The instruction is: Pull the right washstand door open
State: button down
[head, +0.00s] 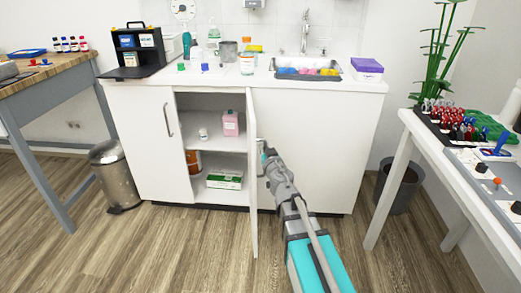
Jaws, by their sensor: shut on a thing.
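The white washstand (330,135) stands against the back wall with a sink in its top. Its right door (252,190) stands swung far out toward me, seen nearly edge-on, so the compartment behind it is open. The left door (140,130) is closed and has a vertical grey handle (168,120). My gripper (265,159) is at the right, outer face of the open door, at mid height. It is shut on the door's handle, which is mostly hidden by the fingers. My arm reaches in from the bottom.
The open compartment's shelf (215,143) holds a pink box (231,123) and small containers; a green-white box (224,180) lies below. A metal bin (116,175) stands left, a dark bin (399,187) right. Tables flank both sides. The wooden floor (170,245) before the washstand is clear.

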jog(key=shift+w+a, duration=0.15)
jog(key=shift+a, duration=0.1)
jog(key=c, duration=1)
grip_release()
jog(key=shift+o, duration=0.2)
